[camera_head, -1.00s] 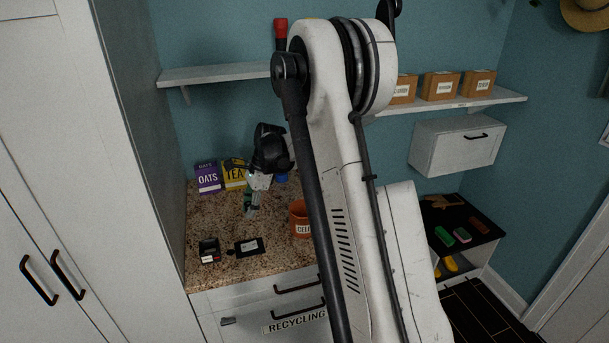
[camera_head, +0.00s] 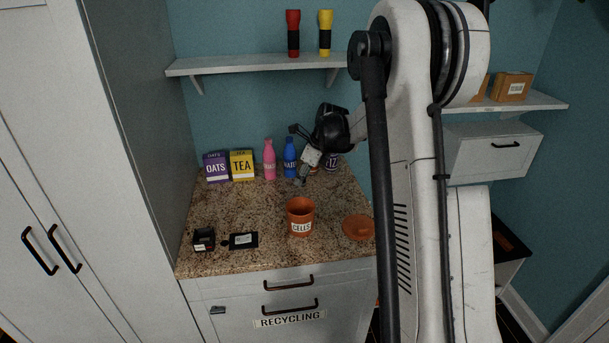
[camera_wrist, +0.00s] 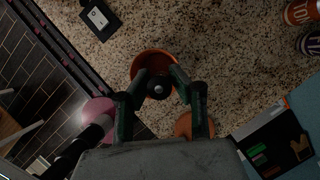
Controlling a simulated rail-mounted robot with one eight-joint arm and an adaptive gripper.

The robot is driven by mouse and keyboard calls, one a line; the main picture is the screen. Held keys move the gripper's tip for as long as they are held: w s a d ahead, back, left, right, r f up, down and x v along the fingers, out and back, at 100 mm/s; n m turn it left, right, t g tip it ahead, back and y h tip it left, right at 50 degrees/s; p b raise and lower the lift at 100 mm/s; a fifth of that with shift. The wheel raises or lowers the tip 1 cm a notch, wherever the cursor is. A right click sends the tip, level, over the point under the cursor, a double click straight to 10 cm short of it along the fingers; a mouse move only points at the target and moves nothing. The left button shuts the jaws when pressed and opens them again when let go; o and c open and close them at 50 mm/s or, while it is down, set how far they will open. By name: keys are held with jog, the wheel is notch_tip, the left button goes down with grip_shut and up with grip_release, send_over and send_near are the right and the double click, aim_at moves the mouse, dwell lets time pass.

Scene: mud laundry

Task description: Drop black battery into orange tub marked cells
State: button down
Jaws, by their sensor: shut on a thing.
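The orange tub (camera_head: 301,205) stands on the speckled counter with a white CELLS label on its front. It is open at the top, and its rim also shows in the wrist view (camera_wrist: 141,64). My gripper (camera_head: 303,181) is above and just behind the tub in the head view. In the wrist view my gripper (camera_wrist: 159,86) is shut on the black battery (camera_wrist: 158,91), a dark round-ended piece with a pale silver tip. The battery overlaps the tub's opening there; its height above the tub is unclear. In the head view I cannot make out the battery.
An orange lid (camera_head: 358,227) lies right of the tub. A black flat device (camera_head: 243,241) and a small black box (camera_head: 203,239) lie left. Oats (camera_head: 216,168) and tea (camera_head: 242,165) boxes, a pink bottle (camera_head: 269,160) and a blue bottle (camera_head: 290,158) stand behind.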

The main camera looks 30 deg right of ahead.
aim_at(304, 184)
jog(key=shift+f+b, duration=0.7)
jog(key=shift+f, duration=1.5)
jog(key=c, duration=1.5)
grip_release()
jog(key=shift+o, duration=0.2)
jog(key=shift+d+r, duration=0.1)
jog(key=v, duration=1.2)
